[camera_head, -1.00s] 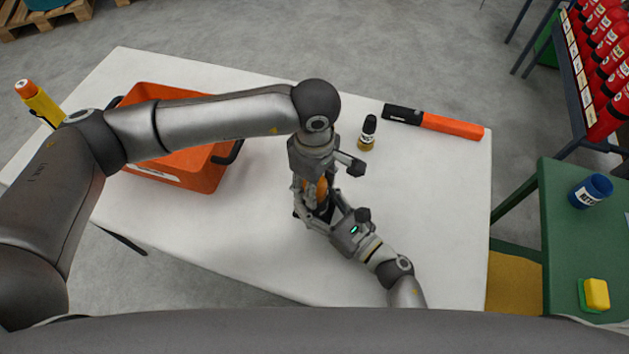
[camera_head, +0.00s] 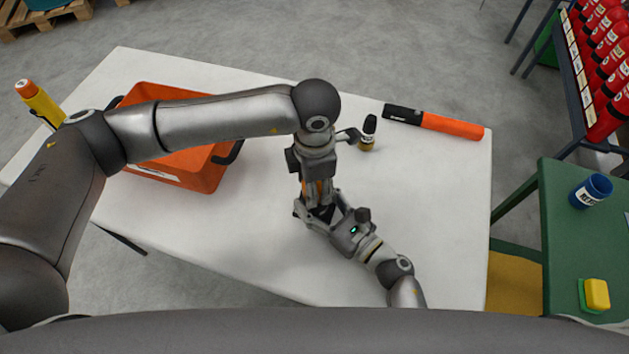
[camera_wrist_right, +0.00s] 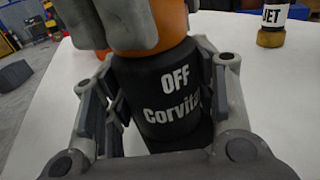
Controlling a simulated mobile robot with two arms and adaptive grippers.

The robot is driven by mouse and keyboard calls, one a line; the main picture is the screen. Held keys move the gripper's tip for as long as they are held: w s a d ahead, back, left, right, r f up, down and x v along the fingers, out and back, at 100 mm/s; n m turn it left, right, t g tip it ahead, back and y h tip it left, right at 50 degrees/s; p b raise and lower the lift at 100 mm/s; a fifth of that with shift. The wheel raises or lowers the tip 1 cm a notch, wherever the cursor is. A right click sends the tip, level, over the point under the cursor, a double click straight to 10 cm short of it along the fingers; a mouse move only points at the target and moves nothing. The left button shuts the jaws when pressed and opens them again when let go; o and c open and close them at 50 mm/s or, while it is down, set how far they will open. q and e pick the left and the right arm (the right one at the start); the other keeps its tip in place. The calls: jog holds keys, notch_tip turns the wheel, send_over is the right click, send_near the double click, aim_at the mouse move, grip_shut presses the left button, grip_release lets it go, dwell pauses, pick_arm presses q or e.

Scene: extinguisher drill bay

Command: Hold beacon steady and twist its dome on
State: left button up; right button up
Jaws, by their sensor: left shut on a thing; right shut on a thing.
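The beacon stands upright on the white table, mostly hidden between my grippers in the head view. Its black base (camera_wrist_right: 160,100), lettered "OFF" and "Corvita", fills the middle of the right wrist view. My right gripper (camera_head: 322,211) is shut around this base from the front right. The orange dome (camera_wrist_right: 174,22) sits on top of the base; a sliver of it shows in the head view (camera_head: 318,188). My left gripper (camera_head: 316,187) points down from above and is shut on the dome. The seam between dome and base is too covered to judge how far it is seated.
An orange crate (camera_head: 200,172) stands left of the beacon under my left arm. A black and orange bar (camera_head: 450,126) lies at the back right. The table's (camera_head: 430,220) right side is clear.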

pick_arm(q)
jog(key=shift+n, duration=1.5)
jog(key=o, duration=1)
jog(key=shift+o, duration=0.2)
jog(key=shift+r, duration=0.1)
notch_tip(320, 180, up, 12)
jog(key=shift+f, duration=0.1)
pick_arm(e)
jog(key=o, duration=1.4)
